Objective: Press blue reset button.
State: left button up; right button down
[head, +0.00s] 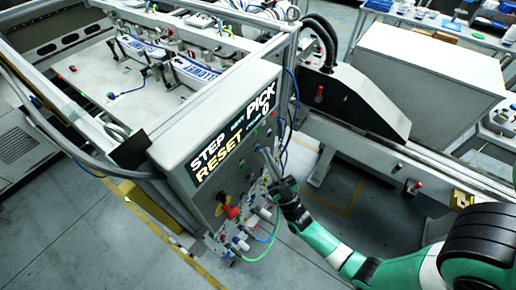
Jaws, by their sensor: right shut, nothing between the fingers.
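A grey control box (176,147) has a screen (234,137) with the words STEP, PICK and RESET. My right gripper (266,156) comes in from the lower right with its fingers shut and empty. Its fingertips are at the front of the box, just below the right part of the screen. I cannot tell whether they touch the panel. I cannot make out the blue reset button; it may be hidden behind the fingers or too small to see. My left gripper is not in view.
A red knob (230,212) sits low on the box, with fittings and blue and green hoses below it. A framed machine with blue-and-white label strips (139,46) stands behind. A conveyor rail (411,155) runs at the right. The floor at the lower left is clear.

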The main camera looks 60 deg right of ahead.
jog(key=shift+w, duration=0.3)
dwell(0.6)
jog(key=shift+s, duration=0.75)
jog(key=shift+s, duration=0.1)
jog(key=s, duration=0.2)
jog(key=s+a, duration=0.1)
jog(key=s, duration=0.1)
jog(key=shift+s, duration=0.4)
dwell(0.5)
